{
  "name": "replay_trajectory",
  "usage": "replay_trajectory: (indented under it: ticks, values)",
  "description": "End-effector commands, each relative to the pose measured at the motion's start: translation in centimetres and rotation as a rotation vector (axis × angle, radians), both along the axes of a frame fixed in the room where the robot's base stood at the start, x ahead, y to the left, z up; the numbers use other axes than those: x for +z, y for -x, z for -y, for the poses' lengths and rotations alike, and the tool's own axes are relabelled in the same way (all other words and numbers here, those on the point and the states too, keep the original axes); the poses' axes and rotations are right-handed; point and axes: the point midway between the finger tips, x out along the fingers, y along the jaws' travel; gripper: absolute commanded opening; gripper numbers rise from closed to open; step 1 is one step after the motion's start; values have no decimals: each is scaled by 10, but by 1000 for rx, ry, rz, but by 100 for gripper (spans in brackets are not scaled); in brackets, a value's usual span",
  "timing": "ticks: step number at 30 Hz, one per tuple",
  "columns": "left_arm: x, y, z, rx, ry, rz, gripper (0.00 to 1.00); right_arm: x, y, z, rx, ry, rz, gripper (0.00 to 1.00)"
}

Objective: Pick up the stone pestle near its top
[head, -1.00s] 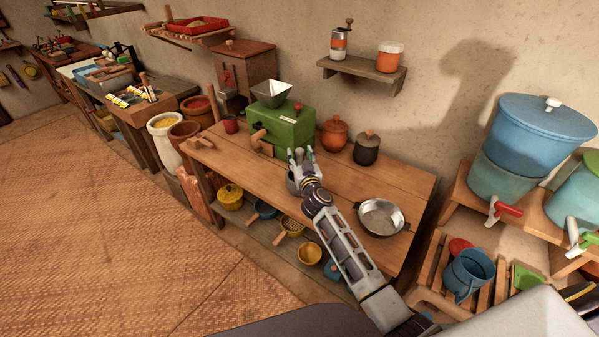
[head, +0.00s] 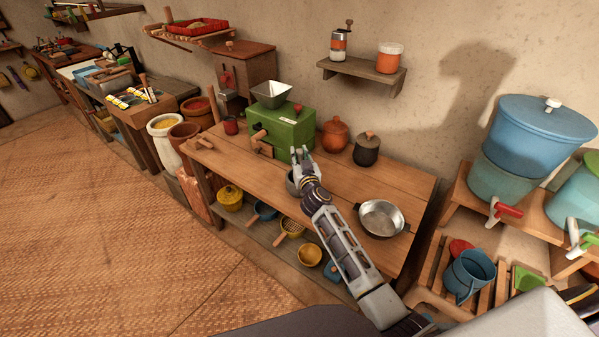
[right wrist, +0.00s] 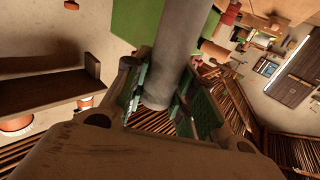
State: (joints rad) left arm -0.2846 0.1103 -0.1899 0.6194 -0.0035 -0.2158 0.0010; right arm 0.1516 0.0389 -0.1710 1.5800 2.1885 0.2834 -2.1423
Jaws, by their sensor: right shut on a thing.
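The stone pestle (right wrist: 176,45) is a smooth grey cylinder in the right wrist view, running from the top of the picture down between my fingers. My right gripper (right wrist: 163,92) is shut on it, with a green-padded finger on either side near its end. In the head view my right gripper (head: 301,153) is above the wooden table, in front of the green box; there the pestle is mostly hidden by the fingers. A grey bowl-like vessel (head: 291,183), partly hidden by my wrist, stands just below the gripper. My left gripper is not in view.
The green box with a hopper (head: 290,130) stands close behind the gripper. An orange pot (head: 335,135) and a dark lidded jar (head: 367,152) stand to its right. A metal pan (head: 381,217) lies near the table's right end. The table (head: 400,180) is bare between jar and pan.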

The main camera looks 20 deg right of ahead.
Motion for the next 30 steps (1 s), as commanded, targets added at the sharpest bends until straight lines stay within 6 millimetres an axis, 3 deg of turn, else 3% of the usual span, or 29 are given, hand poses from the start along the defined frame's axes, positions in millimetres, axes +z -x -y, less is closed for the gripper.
replay_trajectory:
  ticks: [17, 25, 30]
  values:
    - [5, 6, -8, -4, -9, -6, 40, 10, -1, 0, 0, 1, 4, 2]
    - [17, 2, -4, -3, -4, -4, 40, 31, 0, 1, 1, 2, 4, 2]
    - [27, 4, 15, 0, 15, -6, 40, 52, 0, 0, 2, 3, 5, 2]
